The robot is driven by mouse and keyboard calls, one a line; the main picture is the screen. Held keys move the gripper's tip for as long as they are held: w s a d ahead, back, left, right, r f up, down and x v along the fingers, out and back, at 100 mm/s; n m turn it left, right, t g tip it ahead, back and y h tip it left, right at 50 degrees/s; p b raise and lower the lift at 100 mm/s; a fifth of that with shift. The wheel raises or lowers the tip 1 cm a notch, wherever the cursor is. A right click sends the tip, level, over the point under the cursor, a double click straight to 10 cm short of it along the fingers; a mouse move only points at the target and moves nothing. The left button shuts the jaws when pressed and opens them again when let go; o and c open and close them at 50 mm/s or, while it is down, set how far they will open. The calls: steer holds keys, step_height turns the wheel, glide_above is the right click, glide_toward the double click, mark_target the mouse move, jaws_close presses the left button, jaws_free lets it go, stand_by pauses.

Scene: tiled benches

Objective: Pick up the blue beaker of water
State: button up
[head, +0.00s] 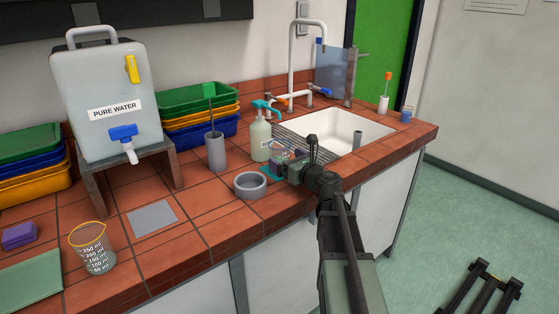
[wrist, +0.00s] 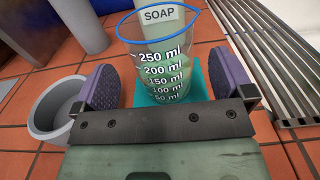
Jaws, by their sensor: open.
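A clear beaker with a blue rim (wrist: 158,62) and white volume marks stands upright on a teal mat (wrist: 203,90). In the head view this beaker (head: 279,151) is small and partly hidden by my gripper (head: 287,166). In the wrist view my gripper (wrist: 163,84) is open, with one purple-grey finger pad on each side of the beaker. A gap shows between each pad and the glass, more clearly on the left. I cannot tell the water level inside.
A soap bottle (head: 260,137) stands right behind the beaker. A grey bowl (head: 250,187) sits left of my gripper. The sink (head: 335,128) and metal drain grate (wrist: 262,63) lie to the right. A yellow-rimmed beaker (head: 92,254) stands at the front left.

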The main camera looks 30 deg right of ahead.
steer(key=x, duration=0.4)
steer(key=shift+w+d, duration=0.1)
steer(key=shift+w, duration=0.1)
steer(key=shift+s, duration=0.1)
steer(key=c, duration=1.1)
